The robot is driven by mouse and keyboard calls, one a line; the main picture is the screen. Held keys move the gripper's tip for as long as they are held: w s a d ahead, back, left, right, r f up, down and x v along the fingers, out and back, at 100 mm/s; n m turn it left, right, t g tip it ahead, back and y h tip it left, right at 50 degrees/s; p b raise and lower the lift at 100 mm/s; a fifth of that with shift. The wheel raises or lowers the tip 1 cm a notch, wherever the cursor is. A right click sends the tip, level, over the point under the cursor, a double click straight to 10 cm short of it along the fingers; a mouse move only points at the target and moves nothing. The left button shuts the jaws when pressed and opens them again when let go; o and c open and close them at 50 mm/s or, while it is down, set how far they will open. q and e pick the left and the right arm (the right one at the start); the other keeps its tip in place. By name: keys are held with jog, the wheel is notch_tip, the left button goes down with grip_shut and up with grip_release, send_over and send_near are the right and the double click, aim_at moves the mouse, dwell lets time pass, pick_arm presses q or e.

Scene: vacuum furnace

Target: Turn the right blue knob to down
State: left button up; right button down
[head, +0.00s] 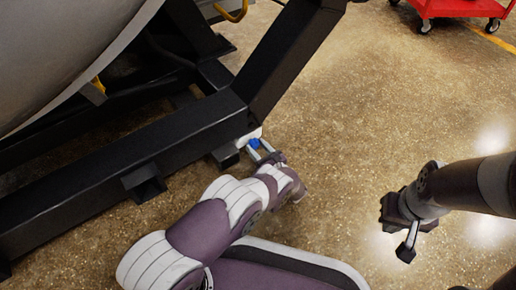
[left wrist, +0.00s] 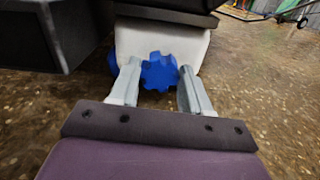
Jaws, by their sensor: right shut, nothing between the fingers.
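A blue lobed knob (left wrist: 160,71) sits on a white block (left wrist: 190,45) in the left wrist view. A second blue knob (left wrist: 112,61) shows partly behind the left finger. In the head view only a small bit of blue knob (head: 254,143) shows beside my left gripper (head: 260,151). My left gripper, also in the left wrist view (left wrist: 158,85), is open, its fingers on either side of the right knob with small gaps. I cannot tell how far the fingertips reach around it. My right gripper (head: 406,250) is shut and empty, away from the knobs.
Black frame beams (head: 170,140) run along the left, close to my left gripper, with a slanted post (head: 290,55) rising above the white block. A large grey cylinder (head: 50,50) is at upper left. A red cart (head: 455,8) stands far off.

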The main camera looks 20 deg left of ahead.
pick_arm(q)
jog(key=shift+d+f+m, duration=0.1)
jog(key=shift+m, duration=3.2)
jog(key=o, duration=1.1)
jog(key=shift+c, duration=0.2)
jog(key=p+v, duration=0.1)
jog(key=v, duration=1.1)
jog(key=shift+s+d, duration=0.2)
jog(key=shift+d, duration=0.1)
jog(key=shift+m, duration=0.3)
